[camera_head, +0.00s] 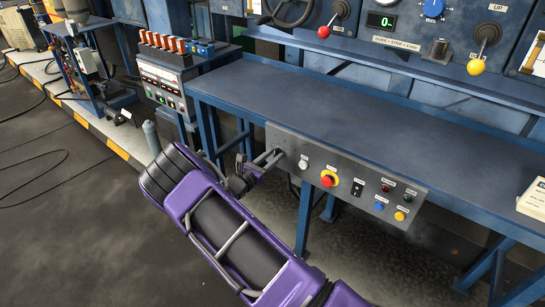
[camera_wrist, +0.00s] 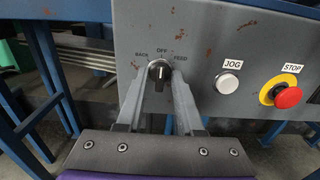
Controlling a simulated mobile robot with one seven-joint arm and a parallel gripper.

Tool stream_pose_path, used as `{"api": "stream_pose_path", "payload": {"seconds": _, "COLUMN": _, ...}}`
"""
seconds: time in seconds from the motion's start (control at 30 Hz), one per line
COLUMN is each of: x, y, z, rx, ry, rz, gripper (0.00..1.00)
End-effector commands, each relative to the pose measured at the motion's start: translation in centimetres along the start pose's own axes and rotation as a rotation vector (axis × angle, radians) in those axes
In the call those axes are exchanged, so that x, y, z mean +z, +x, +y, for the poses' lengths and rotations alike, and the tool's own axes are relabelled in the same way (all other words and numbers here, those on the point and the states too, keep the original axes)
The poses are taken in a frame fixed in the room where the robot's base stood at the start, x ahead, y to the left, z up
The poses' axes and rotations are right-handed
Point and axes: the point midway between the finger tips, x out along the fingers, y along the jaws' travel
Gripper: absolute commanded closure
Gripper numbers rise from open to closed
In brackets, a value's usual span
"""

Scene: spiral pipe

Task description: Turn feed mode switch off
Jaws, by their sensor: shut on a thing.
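The feed mode switch (camera_wrist: 159,70) is a black rotary knob on the grey control panel (camera_wrist: 215,25), with the labels BACK, OFF and FEED above it. Its bar looks roughly upright in the wrist view, but the exact setting is hard to read. My gripper (camera_wrist: 162,78) has one grey finger on each side of the knob and is shut on it. In the head view my gripper (camera_head: 274,155) reaches the left end of the panel. The knob is hard to make out there.
Right of the switch are a white JOG button (camera_wrist: 228,85) and a red STOP button (camera_wrist: 287,97) on a yellow ring. Blue bench legs (camera_head: 304,215) stand below.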

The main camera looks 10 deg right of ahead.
Motion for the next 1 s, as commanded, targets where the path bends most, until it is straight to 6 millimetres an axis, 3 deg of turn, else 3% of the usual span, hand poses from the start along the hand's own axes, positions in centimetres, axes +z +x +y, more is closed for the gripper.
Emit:
{"api": "stream_pose_path", "payload": {"seconds": 0.07, "x": -0.1, "y": -0.1, "z": 0.0, "rx": 0.0, "ry": 0.0, "rz": 0.002, "gripper": 0.56}}
{"api": "stream_pose_path", "payload": {"seconds": 0.33, "x": -0.1, "y": -0.1, "z": 0.0, "rx": 0.0, "ry": 0.0, "rz": 0.001, "gripper": 0.56}}
{"api": "stream_pose_path", "payload": {"seconds": 0.47, "x": 0.0, "y": -1.1, "z": 0.1, "rx": 0.001, "ry": 0.001, "rz": 0.001, "gripper": 0.56}}
{"api": "stream_pose_path", "payload": {"seconds": 1.0, "x": 0.0, "y": -13.4, "z": 0.1, "rx": 0.004, "ry": 0.001, "rz": 0.002, "gripper": 0.56}}
